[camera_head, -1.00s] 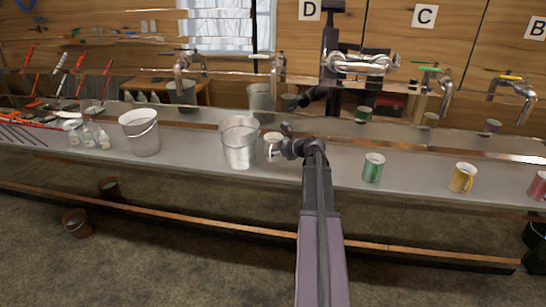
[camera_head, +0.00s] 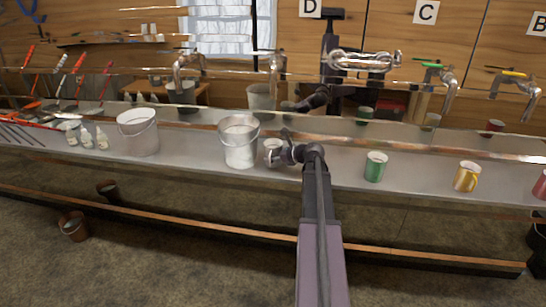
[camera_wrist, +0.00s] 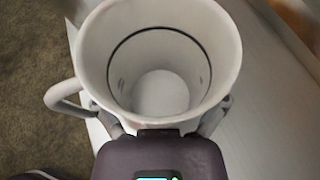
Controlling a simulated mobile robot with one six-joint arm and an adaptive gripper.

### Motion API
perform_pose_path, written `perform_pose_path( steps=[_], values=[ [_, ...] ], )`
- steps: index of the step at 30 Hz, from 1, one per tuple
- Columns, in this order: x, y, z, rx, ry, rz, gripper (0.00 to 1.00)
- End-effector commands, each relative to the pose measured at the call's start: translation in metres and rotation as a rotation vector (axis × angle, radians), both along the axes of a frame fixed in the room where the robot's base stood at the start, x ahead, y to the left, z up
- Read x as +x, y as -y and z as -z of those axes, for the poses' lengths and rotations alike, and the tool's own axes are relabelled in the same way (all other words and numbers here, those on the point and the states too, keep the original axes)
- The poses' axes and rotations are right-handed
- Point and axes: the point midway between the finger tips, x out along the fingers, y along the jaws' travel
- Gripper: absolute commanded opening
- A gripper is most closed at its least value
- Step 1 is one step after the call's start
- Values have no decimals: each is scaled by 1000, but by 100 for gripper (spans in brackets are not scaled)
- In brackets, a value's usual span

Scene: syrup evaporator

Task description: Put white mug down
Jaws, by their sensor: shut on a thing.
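The white mug (camera_head: 272,151) is at my gripper (camera_head: 282,154), just right of a metal bucket on the long metal shelf. In the wrist view the white mug (camera_wrist: 160,70) is upright and looks empty, with a dark line inside its rim and its handle to the left. My gripper (camera_wrist: 165,115) is shut on it, with a finger at each side of its body. The mug's base is hidden, so I cannot tell whether it touches the shelf (camera_head: 215,165).
A metal bucket (camera_head: 239,148) stands close left of the mug, and another bucket (camera_head: 138,138) farther left. A green mug (camera_head: 375,167) and a yellow mug (camera_head: 466,177) stand to the right. Taps (camera_head: 440,85) hang above. The shelf between bucket and green mug is otherwise clear.

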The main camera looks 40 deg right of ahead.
Motion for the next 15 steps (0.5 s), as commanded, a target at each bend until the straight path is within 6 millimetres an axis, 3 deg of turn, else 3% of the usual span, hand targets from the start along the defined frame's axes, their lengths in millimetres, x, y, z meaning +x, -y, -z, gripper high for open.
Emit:
perform_pose_path(
  steps=[3,4,15],
  values=[
    [0,0,4,0,0,0,38],
    [0,0,3,0,0,0,97],
    [0,0,3,0,0,0,100]
  ],
)
